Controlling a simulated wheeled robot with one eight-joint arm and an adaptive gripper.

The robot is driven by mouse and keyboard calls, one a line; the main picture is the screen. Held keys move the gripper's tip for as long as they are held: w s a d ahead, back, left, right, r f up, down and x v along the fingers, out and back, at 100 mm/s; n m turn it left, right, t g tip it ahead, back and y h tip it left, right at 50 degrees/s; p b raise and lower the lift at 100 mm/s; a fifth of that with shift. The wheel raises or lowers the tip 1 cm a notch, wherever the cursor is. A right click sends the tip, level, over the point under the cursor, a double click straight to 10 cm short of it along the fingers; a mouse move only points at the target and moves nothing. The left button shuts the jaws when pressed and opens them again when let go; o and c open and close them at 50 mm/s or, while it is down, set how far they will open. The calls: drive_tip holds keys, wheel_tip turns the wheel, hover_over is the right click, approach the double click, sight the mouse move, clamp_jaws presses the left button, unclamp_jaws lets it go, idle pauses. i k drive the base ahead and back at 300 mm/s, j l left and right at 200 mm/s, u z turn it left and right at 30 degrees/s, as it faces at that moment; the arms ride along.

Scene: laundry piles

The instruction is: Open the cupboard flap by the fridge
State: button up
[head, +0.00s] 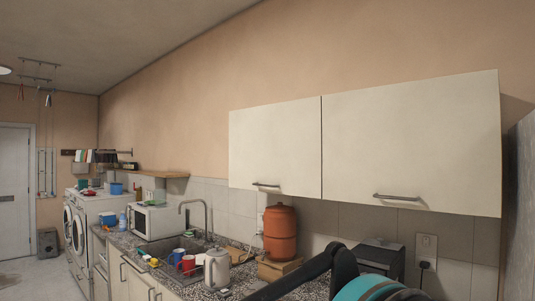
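The wall cupboard has two cream flaps side by side, each with a metal bar handle along its lower edge. The right flap (410,140) is the wider one in view and looks shut; its handle (397,197) is unobstructed. The left flap (275,150) also looks shut, with its handle (266,185) near the bottom. A grey upright surface (522,220) at the far right edge, beside the right flap, looks like the fridge's side; most of it is cut off. Part of my arm shows low at the right, below the cupboard, but my gripper is out of view.
Below the cupboard, the speckled counter holds an orange-brown container (280,235), a kettle (217,268), a dark appliance (378,260) and a sink with mugs (188,264). A microwave (155,221) and washing machines (88,225) stand farther left. The space before the flaps looks clear.

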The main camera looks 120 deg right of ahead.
sight(434, 145)
drive_tip(key=z, duration=4.5)
